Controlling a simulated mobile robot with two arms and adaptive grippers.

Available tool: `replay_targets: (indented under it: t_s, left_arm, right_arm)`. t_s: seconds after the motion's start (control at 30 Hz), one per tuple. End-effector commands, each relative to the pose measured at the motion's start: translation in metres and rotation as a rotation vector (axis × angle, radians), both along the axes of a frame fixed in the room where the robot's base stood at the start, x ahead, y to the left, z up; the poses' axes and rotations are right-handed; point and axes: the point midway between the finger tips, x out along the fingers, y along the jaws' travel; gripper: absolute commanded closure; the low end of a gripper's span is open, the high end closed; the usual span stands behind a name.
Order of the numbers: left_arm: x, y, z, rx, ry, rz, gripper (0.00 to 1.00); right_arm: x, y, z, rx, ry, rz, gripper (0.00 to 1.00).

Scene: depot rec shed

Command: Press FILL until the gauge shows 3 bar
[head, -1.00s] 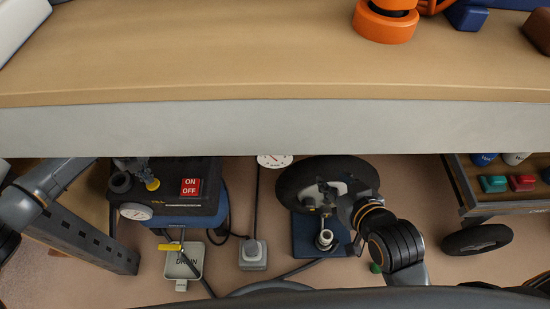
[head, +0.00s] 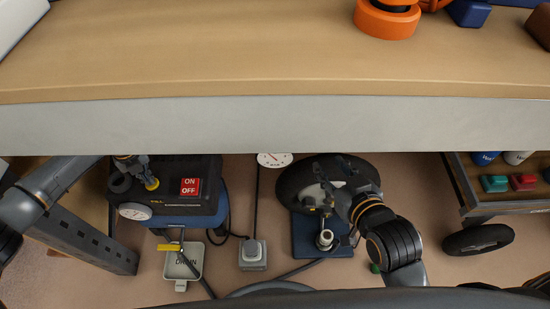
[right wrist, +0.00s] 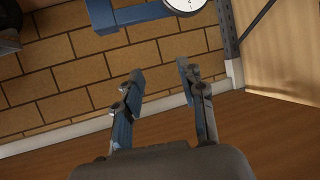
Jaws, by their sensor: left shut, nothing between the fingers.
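The compressor (head: 190,206) stands below the bench, dark on top with a blue tank. The yellow FILL button (head: 152,184) is on its top left. My left gripper (head: 149,179) is shut and empty, its tips at the button; I cannot tell whether it is pressed in. A round white gauge (head: 275,159) with a red needle hangs partly behind the bench edge; its reading is too small to make out. A smaller dial (head: 135,211) is on the compressor's front. My right gripper (head: 330,177) is over the wheel; its fingers (right wrist: 160,84) are apart and empty in the right wrist view.
The red ON/OFF switch (head: 190,187) is close right of FILL. A DRAIN tray (head: 183,267) sits in front. A drawer cart (head: 465,190) is at right.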

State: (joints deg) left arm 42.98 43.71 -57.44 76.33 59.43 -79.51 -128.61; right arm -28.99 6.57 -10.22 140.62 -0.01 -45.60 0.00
Motion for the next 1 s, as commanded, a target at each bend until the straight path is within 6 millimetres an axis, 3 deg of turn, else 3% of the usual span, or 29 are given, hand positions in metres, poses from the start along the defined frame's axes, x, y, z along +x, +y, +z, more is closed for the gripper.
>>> replay_targets:
  t_s: [1.0]
  left_arm:
    - [0.000,0.000,-0.013,-0.001,0.000,-0.001,1.00]
  right_arm:
    - [0.013,0.007,0.025,0.038,-0.149,0.007,0.60]
